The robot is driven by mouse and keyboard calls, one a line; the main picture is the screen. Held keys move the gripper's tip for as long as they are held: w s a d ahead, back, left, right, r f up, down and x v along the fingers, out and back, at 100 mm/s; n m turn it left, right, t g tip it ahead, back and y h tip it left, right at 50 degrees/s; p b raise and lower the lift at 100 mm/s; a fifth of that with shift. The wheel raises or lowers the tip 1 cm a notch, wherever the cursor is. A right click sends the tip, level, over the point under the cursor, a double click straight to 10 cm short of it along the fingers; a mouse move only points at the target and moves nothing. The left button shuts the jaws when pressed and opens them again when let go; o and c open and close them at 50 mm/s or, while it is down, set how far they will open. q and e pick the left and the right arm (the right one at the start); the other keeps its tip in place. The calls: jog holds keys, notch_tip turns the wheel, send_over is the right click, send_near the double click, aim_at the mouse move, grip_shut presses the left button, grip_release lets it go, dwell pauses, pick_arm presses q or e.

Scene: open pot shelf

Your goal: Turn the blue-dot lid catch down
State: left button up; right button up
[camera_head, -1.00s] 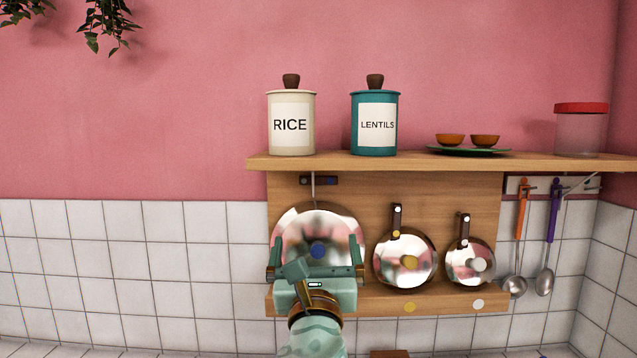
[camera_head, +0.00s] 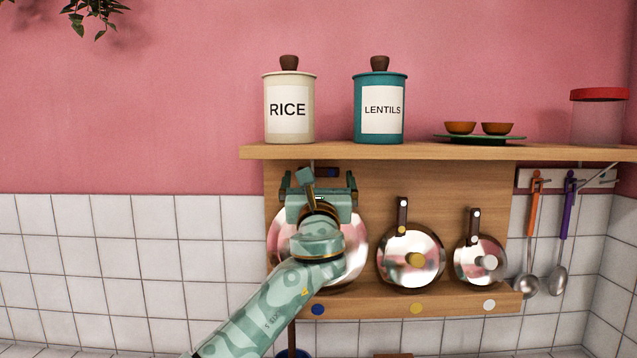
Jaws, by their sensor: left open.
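The large shiny round lid (camera_head: 352,238) hangs at the left of the wooden back board, mostly behind my left arm. Above it, the blue-dot lid catch (camera_head: 332,172) is a short dark bar under the shelf, largely covered by my gripper. In the earlier view it lay level. A blue dot (camera_head: 318,310) on the lower ledge sits below this lid. My left gripper (camera_head: 319,178) is open in front of the catch, its fingers spread to either side of it. I cannot tell whether it touches. My right gripper is out of view.
Two smaller lids with upright dark catches, a yellow-dot lid (camera_head: 411,262) and a white-dot lid (camera_head: 480,262), hang to the right. The shelf (camera_head: 440,153) above holds a rice canister (camera_head: 289,105), a lentils canister (camera_head: 380,105), bowls and a jar. Ladles hang far right.

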pick_arm(q)
jog(key=shift+x, duration=1.05)
jog(key=c, duration=1.4)
jog(key=shift+o, duration=0.2)
jog(key=shift+r+m+p, duration=0.1)
jog(key=shift+m+p, duration=0.3)
jog(key=shift+p, duration=0.1)
jog(key=m+h+p, duration=0.1)
jog(key=m+p, duration=0.1)
jog(key=p, duration=0.1)
jog(key=m+h+p, duration=0.1)
jog(key=m+p, duration=0.2)
jog(key=f+m+h+p, duration=0.1)
jog(key=m+h+p, duration=0.1)
jog(key=p, duration=0.1)
jog(key=shift+a+f+g, duration=0.1)
jog(key=shift+a+g, duration=0.2)
jog(key=shift+g, duration=0.1)
jog(key=shift+f+m+g+h+p, duration=0.35)
jog(key=shift+m+h+p, duration=0.25)
jog(key=shift+m+p, duration=0.55)
jog(key=shift+f, duration=0.1)
jog(key=o, duration=1.4)
jog(key=shift+c, duration=0.2)
